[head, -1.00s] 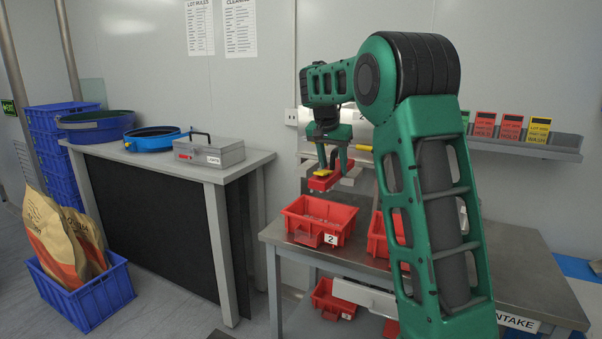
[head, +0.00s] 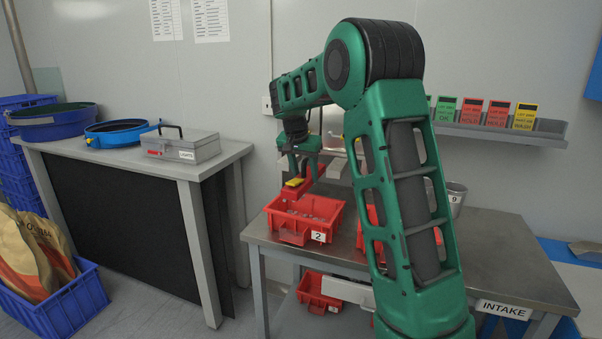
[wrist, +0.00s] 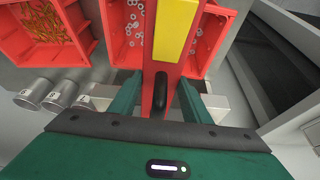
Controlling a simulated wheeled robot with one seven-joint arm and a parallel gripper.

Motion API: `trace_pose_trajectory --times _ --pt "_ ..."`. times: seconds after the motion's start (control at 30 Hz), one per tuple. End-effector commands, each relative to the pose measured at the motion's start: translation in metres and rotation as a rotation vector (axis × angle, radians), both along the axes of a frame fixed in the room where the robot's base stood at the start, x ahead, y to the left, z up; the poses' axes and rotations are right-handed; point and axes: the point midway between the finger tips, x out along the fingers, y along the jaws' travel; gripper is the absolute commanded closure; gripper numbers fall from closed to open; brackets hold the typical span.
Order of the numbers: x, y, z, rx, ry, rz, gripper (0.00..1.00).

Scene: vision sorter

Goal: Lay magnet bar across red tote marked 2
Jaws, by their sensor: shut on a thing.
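The magnet bar (head: 294,192) is red with a yellow patch on top. My gripper (head: 301,170) is shut on it above the back of the red tote marked 2 (head: 294,235). In the wrist view the bar (wrist: 153,75) runs lengthwise between my gripper's fingers (wrist: 160,98), with a black grip near them. There it passes over a red tote (wrist: 118,38) that shows on both sides of it, with small ring-shaped parts inside. I cannot tell whether the bar touches the rim. My own arm hides part of the table.
A second red tote (wrist: 48,57) with thin yellowish pieces stands beside it. Several metal cups (wrist: 60,97) stand near the totes. Another red tote (head: 318,292) is on the shelf below. A grey case (head: 181,148) and blue-rimmed sieve (head: 120,133) stand on the left bench.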

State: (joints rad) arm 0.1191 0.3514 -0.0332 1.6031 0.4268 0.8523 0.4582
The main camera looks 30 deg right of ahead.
Motion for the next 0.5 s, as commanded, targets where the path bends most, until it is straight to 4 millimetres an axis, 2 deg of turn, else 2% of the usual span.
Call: trace_pose_trajectory --times 0.5 --pt "0.0 0.0 -0.031 0.0 -0.001 0.0 1.0"
